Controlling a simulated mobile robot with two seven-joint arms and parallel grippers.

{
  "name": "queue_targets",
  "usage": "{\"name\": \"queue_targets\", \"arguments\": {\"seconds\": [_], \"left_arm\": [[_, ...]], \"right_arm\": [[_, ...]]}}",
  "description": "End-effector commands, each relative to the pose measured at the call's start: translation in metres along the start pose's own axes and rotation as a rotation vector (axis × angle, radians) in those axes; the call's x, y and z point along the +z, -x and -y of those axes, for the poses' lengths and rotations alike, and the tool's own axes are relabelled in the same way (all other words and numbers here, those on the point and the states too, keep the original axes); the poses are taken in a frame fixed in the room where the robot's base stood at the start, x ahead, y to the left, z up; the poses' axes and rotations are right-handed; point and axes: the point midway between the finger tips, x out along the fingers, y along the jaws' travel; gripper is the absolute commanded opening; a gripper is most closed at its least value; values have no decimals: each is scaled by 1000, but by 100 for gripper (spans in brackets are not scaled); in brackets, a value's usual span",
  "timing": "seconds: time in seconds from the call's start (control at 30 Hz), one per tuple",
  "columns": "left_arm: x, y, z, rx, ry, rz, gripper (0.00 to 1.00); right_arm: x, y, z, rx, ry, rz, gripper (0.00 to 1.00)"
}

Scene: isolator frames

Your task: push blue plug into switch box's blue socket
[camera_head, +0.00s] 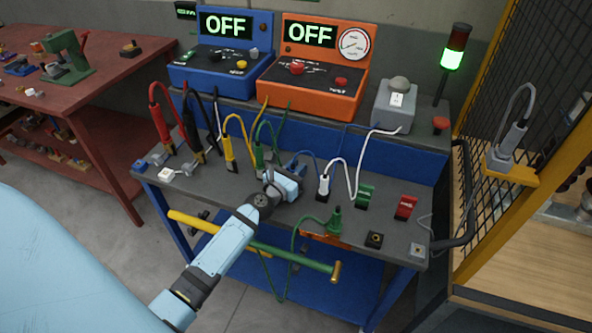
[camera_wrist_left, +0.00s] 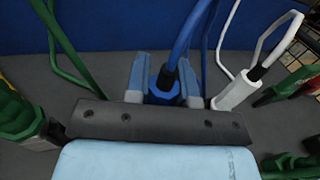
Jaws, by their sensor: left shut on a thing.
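My left gripper (camera_head: 285,182) is over the middle of the dark bench. In the left wrist view its two light-blue fingers (camera_wrist_left: 164,80) are closed on the sides of the blue plug (camera_wrist_left: 164,90). A blue cable (camera_wrist_left: 186,35) rises from the plug's black collar. In the head view the gripper hides most of the plug, and the blue cable (camera_head: 308,154) shows behind it. A small blue block (camera_head: 139,165) lies at the bench's left end; I cannot tell whether it is the blue socket. No switch box is clearly identifiable. My right gripper is not in view.
A white plug (camera_head: 323,186) stands close right of the gripper, a green plug (camera_head: 259,154) to its left. Yellow (camera_head: 229,148), black and red plugs stand farther left. Blue (camera_head: 222,60) and orange (camera_head: 316,80) OFF boxes stand behind. A green plug (camera_head: 335,218) is nearer the front edge.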

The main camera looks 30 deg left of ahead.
Motion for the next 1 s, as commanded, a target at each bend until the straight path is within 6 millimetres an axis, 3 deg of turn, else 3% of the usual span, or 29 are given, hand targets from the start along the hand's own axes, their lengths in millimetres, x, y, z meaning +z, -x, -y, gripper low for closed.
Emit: {"name": "queue_targets", "arguments": {"seconds": [0.27, 0.43, 0.8, 1.0], "left_arm": [[23, 0, 0, 1, 1, 1, 0], [49, 0, 0, 1, 2, 1, 0], [135, 0, 0, 0, 2, 1, 0], [168, 0, 0, 1, 0, 0, 0]], "right_arm": [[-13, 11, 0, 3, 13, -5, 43], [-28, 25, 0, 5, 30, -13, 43], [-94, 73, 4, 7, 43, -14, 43], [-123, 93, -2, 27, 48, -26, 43]]}}
